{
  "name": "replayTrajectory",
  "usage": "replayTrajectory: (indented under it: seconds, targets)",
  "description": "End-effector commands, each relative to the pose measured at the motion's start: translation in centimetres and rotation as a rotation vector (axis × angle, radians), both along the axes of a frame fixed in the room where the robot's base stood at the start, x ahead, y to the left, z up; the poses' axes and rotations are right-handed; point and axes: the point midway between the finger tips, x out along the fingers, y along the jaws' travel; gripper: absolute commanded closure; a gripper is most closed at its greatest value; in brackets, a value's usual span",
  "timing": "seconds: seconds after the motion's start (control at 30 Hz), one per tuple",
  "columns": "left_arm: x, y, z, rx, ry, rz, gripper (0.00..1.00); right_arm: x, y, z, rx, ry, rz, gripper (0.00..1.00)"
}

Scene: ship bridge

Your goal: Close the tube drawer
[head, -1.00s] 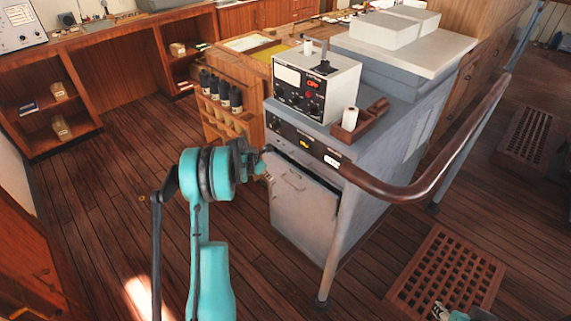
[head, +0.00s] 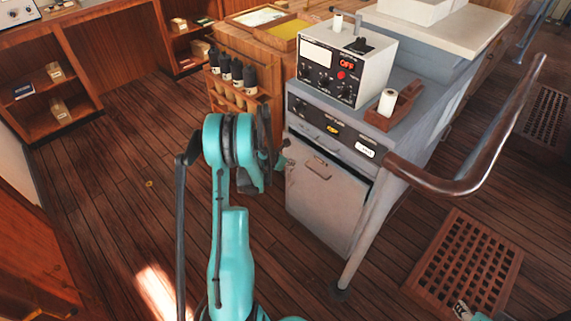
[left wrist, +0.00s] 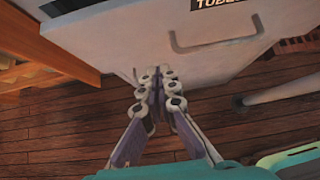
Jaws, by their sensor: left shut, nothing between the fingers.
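The tube drawer (head: 318,190) is a pale grey front with a bar handle, low in the grey console. A dark gap shows along its top and right edge, so it stands a little out from the console. In the left wrist view the drawer front (left wrist: 120,38) fills the top, with its handle (left wrist: 215,42) and a partly cut-off label. My left gripper (left wrist: 158,78) is shut and empty, its fingertips close to the front's lower edge; I cannot tell if they touch. In the head view the left gripper (head: 279,163) is mostly hidden behind my wrist, left of the drawer.
The console (head: 300,108) carries a white instrument box (head: 345,65) and a wooden holder with a white roll (head: 387,101). A brown handrail (head: 450,185) juts out at its right. A bottle rack (head: 235,90) stands to the left. Floor at the left is clear.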

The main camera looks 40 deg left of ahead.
Motion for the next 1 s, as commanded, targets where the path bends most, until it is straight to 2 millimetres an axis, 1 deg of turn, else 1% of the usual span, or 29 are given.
replayTrajectory:
  seconds: [0.03,0.1,0.2,0.3,0.5,0.83,0.93,1.0]
  targets:
    - [0.8,-0.1,-1.1,0.001,0.0,-0.002,1.0,0.0,0.0,-0.7,0.0,0.0,0.0,0.6]
    - [1.8,-0.2,-1.8,0.001,0.0,-0.001,1.0,0.0,0.0,-1.2,0.0,0.0,0.0,0.6]
    - [3.4,-0.3,-1.5,0.001,0.0,-0.003,1.0,0.0,0.0,-1.6,0.0,0.0,0.0,0.6]
    - [4.4,-0.4,-1.5,0.001,0.001,-0.002,1.0,0.0,0.0,-1.9,0.0,0.0,0.0,0.6]
    - [5.3,-0.4,-1.3,0.0,0.0,0.0,1.0,0.0,0.0,-2.1,0.0,0.0,0.0,0.6]
    - [5.5,-0.4,-1.3,0.001,0.0,-0.001,1.0,0.0,0.0,-2.1,0.0,0.0,0.0,0.6]
    - [6.4,-0.5,-1.3,0.001,0.0,-0.001,1.0,0.0,0.0,-2.2,0.0,0.0,0.0,0.6]
    - [7.6,-0.6,-1.3,0.002,0.0,-0.002,1.0,0.0,0.0,-2.2,0.0,0.0,0.0,0.6]
